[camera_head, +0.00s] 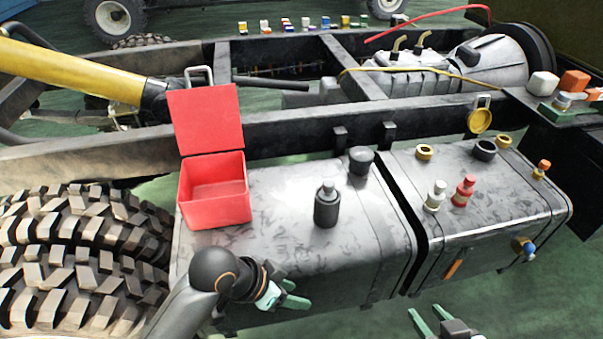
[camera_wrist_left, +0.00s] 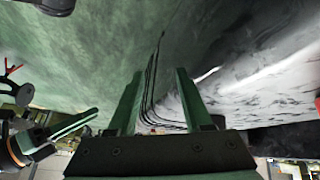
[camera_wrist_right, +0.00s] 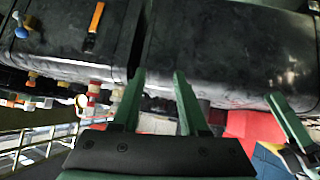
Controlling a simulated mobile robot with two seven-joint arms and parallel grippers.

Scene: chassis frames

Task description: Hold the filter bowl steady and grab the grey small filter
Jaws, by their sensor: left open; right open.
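A dark canister with a grey top (camera_head: 326,206) stands upright on the left tank; it may be the filter bowl with the grey small filter on it, but I cannot tell. A small grey-white fitting (camera_head: 435,196) and a similar red one (camera_head: 463,191) stand on the right tank. My left gripper (camera_head: 298,294) is open and empty, in front of the left tank's front edge. My right gripper (camera_head: 425,312) is open and empty, at the bottom edge of the head view, in front of the tanks. Their fingers also show in the left wrist (camera_wrist_left: 157,98) and right wrist (camera_wrist_right: 157,95) views.
An open red box (camera_head: 213,205) stands on the left tank, beside the large tyre (camera_head: 80,255). The left tank's front surface is mostly clear.

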